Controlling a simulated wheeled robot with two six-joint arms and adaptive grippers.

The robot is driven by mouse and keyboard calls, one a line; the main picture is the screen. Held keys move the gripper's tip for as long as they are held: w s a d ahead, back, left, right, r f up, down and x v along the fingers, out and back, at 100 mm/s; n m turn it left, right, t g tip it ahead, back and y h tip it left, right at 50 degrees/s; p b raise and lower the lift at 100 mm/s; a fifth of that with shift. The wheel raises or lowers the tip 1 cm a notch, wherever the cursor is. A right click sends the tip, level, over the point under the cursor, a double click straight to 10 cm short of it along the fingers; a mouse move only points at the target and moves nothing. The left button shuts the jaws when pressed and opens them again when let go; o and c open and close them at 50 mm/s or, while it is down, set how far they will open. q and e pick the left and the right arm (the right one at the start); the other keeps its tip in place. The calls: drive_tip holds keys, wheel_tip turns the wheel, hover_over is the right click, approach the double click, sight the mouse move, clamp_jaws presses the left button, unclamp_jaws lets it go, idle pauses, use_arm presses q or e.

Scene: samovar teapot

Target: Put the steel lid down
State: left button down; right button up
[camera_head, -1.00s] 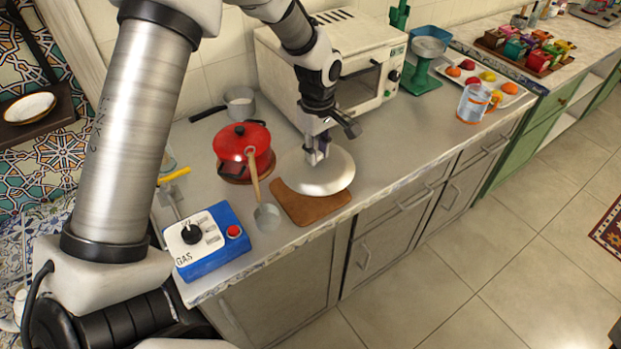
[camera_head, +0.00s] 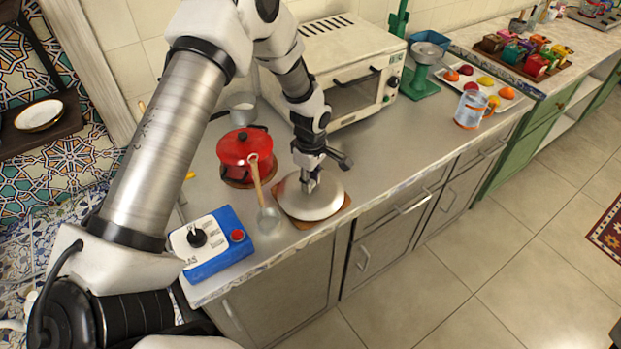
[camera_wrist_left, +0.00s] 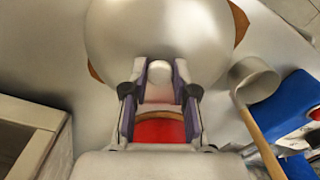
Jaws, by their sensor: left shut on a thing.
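The round steel lid (camera_head: 322,206) is over the brown wooden board (camera_head: 344,209) near the counter's front edge. It looks level and covers most of the board; whether it touches the board I cannot tell for certain. My left gripper (camera_head: 309,184) reaches down from above and is shut on the lid's knob. In the left wrist view, the knob (camera_wrist_left: 160,72) sits between the two fingers, with the lid (camera_wrist_left: 160,30) beyond it and board edges (camera_wrist_left: 240,24) showing at its sides. My right gripper is not in view.
A red pot (camera_head: 245,146) and a ladle (camera_head: 268,212) lie just left of the lid. A blue gas control box (camera_head: 216,258) is at the front left. A toaster oven (camera_head: 335,65) stands behind.

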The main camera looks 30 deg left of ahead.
use_arm(q)
drive_tip(key=c, duration=0.9)
unclamp_jaws()
wheel_tip(320, 180, up, 12)
drive_tip(key=b, duration=0.2)
drive_tip(key=shift+r+b, duration=0.1)
drive_tip(key=shift+b, duration=0.25)
